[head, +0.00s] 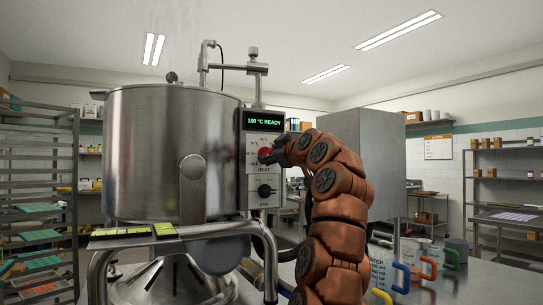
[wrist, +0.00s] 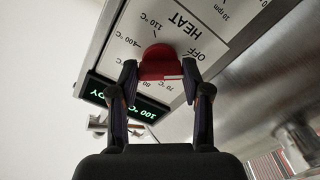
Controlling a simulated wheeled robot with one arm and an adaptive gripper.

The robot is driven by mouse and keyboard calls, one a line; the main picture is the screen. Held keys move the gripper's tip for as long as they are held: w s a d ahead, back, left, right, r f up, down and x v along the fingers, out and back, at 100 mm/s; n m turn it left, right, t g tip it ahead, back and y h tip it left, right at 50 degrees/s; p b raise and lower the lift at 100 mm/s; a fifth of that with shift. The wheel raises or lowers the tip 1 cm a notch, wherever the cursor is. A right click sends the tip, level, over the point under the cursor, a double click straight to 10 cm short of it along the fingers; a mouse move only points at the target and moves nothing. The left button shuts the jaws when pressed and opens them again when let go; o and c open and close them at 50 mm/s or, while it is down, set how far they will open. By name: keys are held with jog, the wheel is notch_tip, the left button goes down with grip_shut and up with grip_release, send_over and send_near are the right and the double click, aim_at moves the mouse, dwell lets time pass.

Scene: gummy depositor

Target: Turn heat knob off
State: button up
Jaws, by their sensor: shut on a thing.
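The red heat knob (head: 265,152) sits on the control panel (head: 250,172) at the kettle's right side, above a black stir knob (head: 264,190). In the wrist view the heat knob (wrist: 158,62) lies between the fingertips of my gripper (wrist: 159,70), which is shut on it. The panel appears inverted there, with HEAT, OFF and temperature labels around the knob. A pale mark shows on the knob's lower edge; its exact setting is unclear. The green display (head: 262,119) reads 100 °C READY. In the head view my gripper (head: 276,153) partly covers the panel's right edge.
The large steel kettle (head: 160,140) stands left of the panel. A bent metal rail (head: 225,229) passes in front below. Jugs with coloured handles (head: 402,278) stand on the steel table at lower right. Shelving racks (head: 38,170) stand at the left.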

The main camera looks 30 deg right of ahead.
jog(key=shift+n, duration=0.7)
jog(key=o, duration=1.2)
jog(key=shift+c, duration=0.2)
jog(key=shift+s, duration=0.15)
jog(key=s+a, duration=0.1)
jog(key=s, duration=1)
jog(key=shift+s, duration=0.3)
